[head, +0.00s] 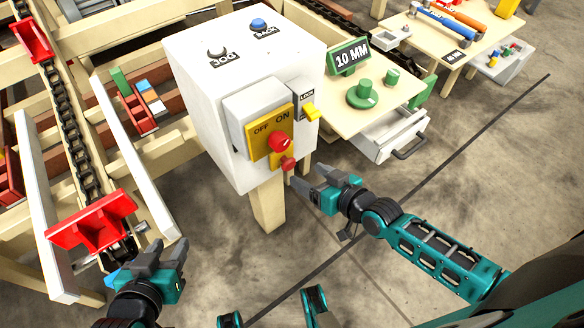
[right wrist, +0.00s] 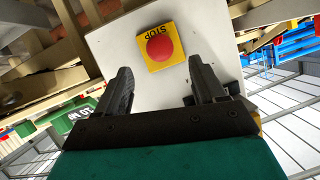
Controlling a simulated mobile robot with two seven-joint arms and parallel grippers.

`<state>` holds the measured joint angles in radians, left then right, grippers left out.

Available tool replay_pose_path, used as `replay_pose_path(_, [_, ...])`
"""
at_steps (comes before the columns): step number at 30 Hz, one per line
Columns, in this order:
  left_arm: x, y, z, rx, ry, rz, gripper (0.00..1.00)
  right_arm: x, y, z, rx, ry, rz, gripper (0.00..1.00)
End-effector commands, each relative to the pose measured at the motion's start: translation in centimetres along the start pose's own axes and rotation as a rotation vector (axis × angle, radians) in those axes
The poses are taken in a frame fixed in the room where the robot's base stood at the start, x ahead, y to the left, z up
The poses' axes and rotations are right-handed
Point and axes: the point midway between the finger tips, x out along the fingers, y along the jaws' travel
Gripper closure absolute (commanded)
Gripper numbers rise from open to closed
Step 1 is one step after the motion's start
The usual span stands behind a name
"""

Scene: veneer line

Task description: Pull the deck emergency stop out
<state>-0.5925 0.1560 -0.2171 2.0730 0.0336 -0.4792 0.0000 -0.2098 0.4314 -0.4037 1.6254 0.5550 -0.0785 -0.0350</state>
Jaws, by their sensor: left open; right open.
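The emergency stop (right wrist: 160,48) is a round red button on a yellow plate marked STOP, on a white panel in the right wrist view. In the head view a small red knob (head: 288,163), apparently this stop, sticks out low on the white control box (head: 204,104), below the yellow OFF/ON switch plate. My right gripper (head: 304,180) is open and empty, just right of and below that knob. In the right wrist view its fingers (right wrist: 160,70) flank the space before the button and do not touch it. My left gripper (head: 167,247) is open and empty at lower left.
A red switch knob (head: 277,141) sits on the OFF/ON plate, close above the stop. A table with a 10 MM sign (head: 349,56) and white drawer (head: 390,134) stands right. Chain rails (head: 72,135) run left. The floor at right is open.

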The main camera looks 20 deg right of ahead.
Motion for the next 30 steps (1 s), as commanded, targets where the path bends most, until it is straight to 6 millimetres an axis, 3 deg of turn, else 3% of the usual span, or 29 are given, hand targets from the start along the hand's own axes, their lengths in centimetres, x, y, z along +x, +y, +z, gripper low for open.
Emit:
replay_pose_path(1, [0.4,0.0,0.7,0.000,-0.002,0.000,0.57,1.4,0.1,0.2,0.001,0.004,0.001,0.31])
replay_pose_path(6, [0.9,-0.1,1.7,-0.001,-0.005,-0.001,0.57,4.5,0.0,0.2,0.000,0.002,0.000,0.31])
replay_pose_path(12, [1.3,-0.1,2.2,-0.001,-0.005,-0.002,0.57,6.6,0.1,0.1,0.000,0.001,0.001,0.31])
replay_pose_path(23, [1.4,0.0,2.2,-0.009,-0.003,-0.003,0.57,7.0,0.0,0.0,0.000,-0.001,0.000,0.31])
replay_pose_path(30, [1.4,0.0,2.1,-0.012,-0.002,-0.003,0.57,7.0,0.0,0.0,-0.001,-0.001,0.001,0.53])
